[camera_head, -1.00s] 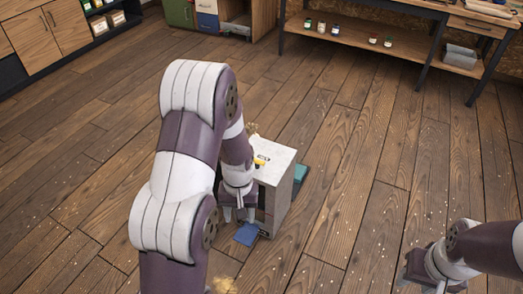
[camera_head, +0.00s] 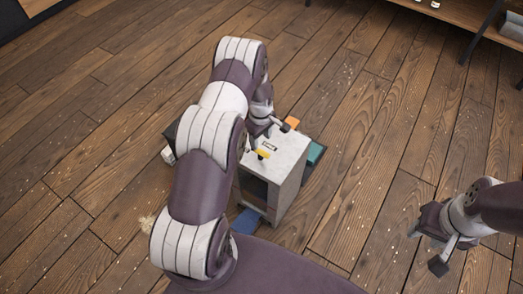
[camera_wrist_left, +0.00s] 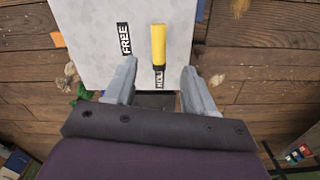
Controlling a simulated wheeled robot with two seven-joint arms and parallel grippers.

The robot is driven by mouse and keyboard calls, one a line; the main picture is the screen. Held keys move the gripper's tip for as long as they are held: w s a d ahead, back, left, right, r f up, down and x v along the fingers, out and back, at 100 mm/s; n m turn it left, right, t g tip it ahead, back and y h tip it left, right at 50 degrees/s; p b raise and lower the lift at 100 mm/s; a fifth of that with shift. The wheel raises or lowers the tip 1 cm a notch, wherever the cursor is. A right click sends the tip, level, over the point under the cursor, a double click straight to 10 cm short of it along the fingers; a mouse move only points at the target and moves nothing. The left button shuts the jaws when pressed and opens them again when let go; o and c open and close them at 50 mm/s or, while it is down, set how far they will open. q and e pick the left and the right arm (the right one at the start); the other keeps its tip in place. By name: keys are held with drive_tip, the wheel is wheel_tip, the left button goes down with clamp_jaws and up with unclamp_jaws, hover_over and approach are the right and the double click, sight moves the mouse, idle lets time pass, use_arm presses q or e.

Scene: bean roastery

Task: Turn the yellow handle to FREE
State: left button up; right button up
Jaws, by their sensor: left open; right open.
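The yellow handle (camera_head: 263,154) is on the light grey top of a box-shaped unit (camera_head: 290,153). In the left wrist view the yellow handle (camera_wrist_left: 158,45) is a short upright bar, its near end by a black label reading HOLD (camera_wrist_left: 159,78). A black FREE label (camera_wrist_left: 123,38) lies to its left. My left gripper (camera_head: 267,132) is open above the top; in the wrist view its fingers (camera_wrist_left: 159,66) stand apart on either side of the handle's near end, with nothing held. Whether they touch it cannot be told. My right gripper (camera_head: 427,249) is open and empty, away at the right.
A teal item (camera_head: 315,153) and an orange block (camera_head: 291,123) are beside the unit, and a blue item (camera_head: 246,221) is on the floor in front. A shelf table (camera_head: 470,30) stands at the back right. Wood floor between is clear.

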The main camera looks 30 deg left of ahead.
sight(261, 151)
use_arm(q)
wheel_tip(261, 151, down, 10)
drive_tip(key=shift+w+r+b, duration=0.1)
drive_tip(key=shift+b, duration=0.45)
